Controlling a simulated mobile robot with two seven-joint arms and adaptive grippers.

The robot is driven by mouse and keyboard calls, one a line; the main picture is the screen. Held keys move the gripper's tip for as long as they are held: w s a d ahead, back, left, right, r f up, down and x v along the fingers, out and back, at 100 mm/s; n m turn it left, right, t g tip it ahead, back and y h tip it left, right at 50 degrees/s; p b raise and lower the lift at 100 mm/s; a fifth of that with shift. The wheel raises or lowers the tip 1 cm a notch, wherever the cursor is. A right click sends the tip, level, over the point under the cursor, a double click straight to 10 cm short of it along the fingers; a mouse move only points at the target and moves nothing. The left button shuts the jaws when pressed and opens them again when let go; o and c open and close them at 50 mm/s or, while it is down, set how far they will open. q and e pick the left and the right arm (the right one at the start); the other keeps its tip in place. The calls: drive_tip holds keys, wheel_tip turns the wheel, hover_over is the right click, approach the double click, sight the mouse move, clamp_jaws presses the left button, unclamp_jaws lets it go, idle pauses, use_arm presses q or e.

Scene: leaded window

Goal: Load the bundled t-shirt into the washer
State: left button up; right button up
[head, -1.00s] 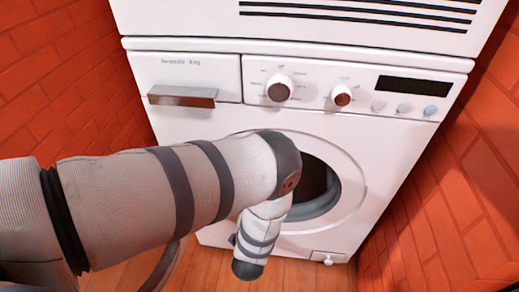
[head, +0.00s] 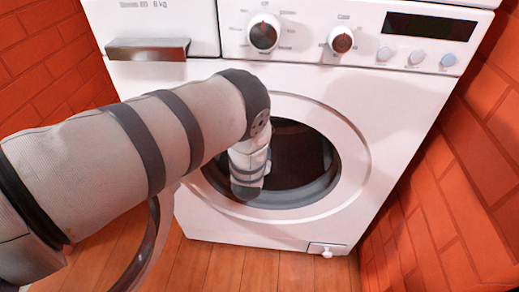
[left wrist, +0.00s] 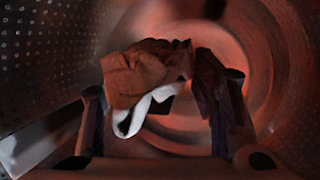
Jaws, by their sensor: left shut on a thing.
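The white washer (head: 390,120) stands ahead with its round drum opening (head: 305,160) uncovered. My left arm reaches in from the left, and its wrist is at the opening in the head view; the gripper itself is hidden there. In the left wrist view my left gripper (left wrist: 165,112) is inside the perforated drum (left wrist: 70,60), shut on the bundled t-shirt (left wrist: 145,72). The bundle is crumpled, reddish brown with a white part hanging below, and sits between the fingertips. Whether it touches the drum wall is unclear. My right gripper is not in view.
The washer door (head: 148,245) hangs open at the left, partly hidden beneath my left arm. Orange brick walls (head: 450,185) stand close on both sides. The wooden floor (head: 225,265) in front is clear. Knobs (head: 264,34) and a drawer handle (head: 148,49) project above the opening.

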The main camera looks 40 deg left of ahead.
use_arm(q)
drive_tip(key=shift+w+a+f, duration=0.2)
drive_tip(key=shift+w, duration=0.05)
drive_tip(key=o, duration=1.3)
drive_tip(key=v, duration=1.2)
drive_tip(key=shift+s, duration=0.1)
drive_tip(key=shift+f, duration=0.1)
